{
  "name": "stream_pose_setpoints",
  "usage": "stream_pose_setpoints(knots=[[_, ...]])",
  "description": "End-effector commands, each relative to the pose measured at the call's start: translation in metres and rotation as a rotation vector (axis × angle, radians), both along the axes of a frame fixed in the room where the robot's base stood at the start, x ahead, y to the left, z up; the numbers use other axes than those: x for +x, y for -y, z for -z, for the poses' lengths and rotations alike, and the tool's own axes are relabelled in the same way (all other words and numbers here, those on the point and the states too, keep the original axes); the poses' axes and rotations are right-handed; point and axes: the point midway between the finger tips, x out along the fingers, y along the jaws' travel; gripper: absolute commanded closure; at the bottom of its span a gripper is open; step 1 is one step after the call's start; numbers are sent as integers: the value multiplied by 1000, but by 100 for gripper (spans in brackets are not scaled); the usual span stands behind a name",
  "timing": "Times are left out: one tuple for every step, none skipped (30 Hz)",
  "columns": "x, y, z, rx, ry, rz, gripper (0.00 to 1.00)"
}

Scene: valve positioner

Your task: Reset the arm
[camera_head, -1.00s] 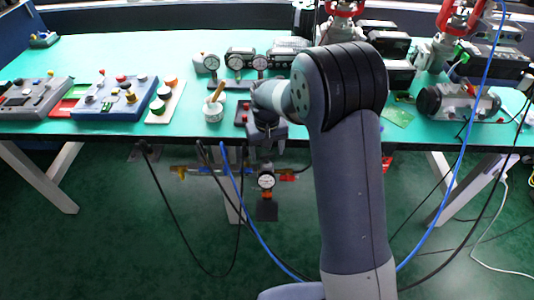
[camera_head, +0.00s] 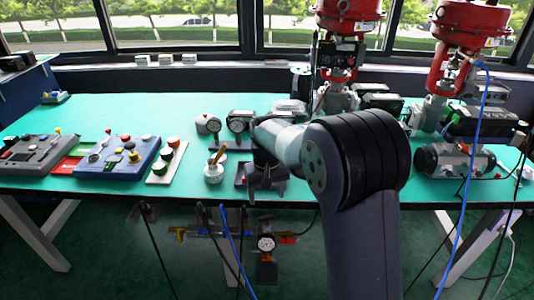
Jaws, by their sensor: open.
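My arm rises from the bottom right of the head view and bends toward the left over the front of the green bench (camera_head: 330,190). My gripper (camera_head: 252,192) is at its end, pointing down near the bench's front edge, beside a dark square tray (camera_head: 280,188). It is open, and I see nothing held in it. The fingertips are small and dark here. My arm hides part of the bench behind it.
Left of my gripper stand a white cup with a brush (camera_head: 214,170), a blue control box (camera_head: 118,158) and a grey box (camera_head: 37,155). Gauges (camera_head: 238,122) stand behind. Red-topped valves (camera_head: 462,45) stand at the right. Cables and a gauge assembly (camera_head: 266,243) hang below the front edge.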

Motion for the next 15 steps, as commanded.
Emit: stream_pose_setpoints(knots=[[0,0,6,-1,-2,0,33],[0,0,10,-1,-3,0,33],[-1,0,15,-2,-5,0,33],[-1,0,20,-2,-5,0,33],[-1,0,25,-1,-4,0,33],[-1,0,33,-2,-5,0,33],[-1,0,39,-2,-5,0,33],[-1,0,45,-2,-6,0,33],[-1,0,53,-2,-5,0,33],[-1,0,59,-2,-6,0,33],[-1,0,65,-2,-6,0,33],[-1,0,73,-2,-5,0,33],[-1,0,79,-2,-5,0,33],[-1,0,85,-2,-6,0,33],[-1,0,93,-2,-5,0,33]])
